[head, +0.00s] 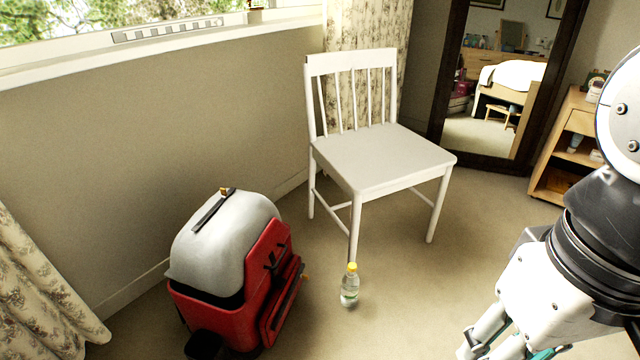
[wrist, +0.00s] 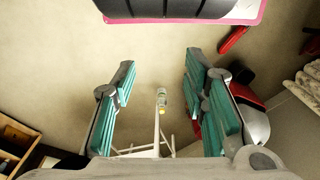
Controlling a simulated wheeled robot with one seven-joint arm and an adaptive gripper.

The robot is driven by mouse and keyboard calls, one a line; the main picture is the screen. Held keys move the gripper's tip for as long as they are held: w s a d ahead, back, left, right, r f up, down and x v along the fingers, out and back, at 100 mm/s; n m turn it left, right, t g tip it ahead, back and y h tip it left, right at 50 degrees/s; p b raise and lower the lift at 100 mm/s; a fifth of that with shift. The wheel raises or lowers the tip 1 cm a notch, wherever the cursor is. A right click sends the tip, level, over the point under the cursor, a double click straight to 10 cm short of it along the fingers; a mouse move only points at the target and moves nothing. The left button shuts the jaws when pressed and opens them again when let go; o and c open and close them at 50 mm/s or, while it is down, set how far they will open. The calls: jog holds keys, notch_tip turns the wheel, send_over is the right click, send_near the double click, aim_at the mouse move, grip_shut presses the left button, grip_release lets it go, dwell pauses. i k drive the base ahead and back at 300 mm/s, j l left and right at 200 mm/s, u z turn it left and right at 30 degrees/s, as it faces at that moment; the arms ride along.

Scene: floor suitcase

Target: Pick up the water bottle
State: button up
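The water bottle (head: 349,286) is clear with a yellow cap and a pale label. It stands upright on the carpet, between the red and grey suitcase and the white chair. In the wrist view the bottle (wrist: 161,98) is small and lies between my fingers in the picture, well beyond them. My gripper (wrist: 160,88) is open and empty, with its teal finger pads wide apart. In the head view only part of my gripper shows at the bottom right edge, to the right of the bottle; its fingertips are cut off there.
The suitcase (head: 218,252) stands just left of the bottle. The white chair (head: 378,160) is behind it. A mirror (head: 495,85) and a wooden shelf (head: 560,150) stand at the back right. Carpet is clear right of the bottle. A pink-edged dark object (wrist: 180,10) tops the wrist view.

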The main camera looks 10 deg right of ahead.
aim_at(351, 281)
jog(key=i+l+u, duration=0.4)
jog(key=i, duration=0.15)
jog(key=i+l+u, duration=0.45)
jog(key=i+l, duration=0.05)
jog(key=i, duration=0.05)
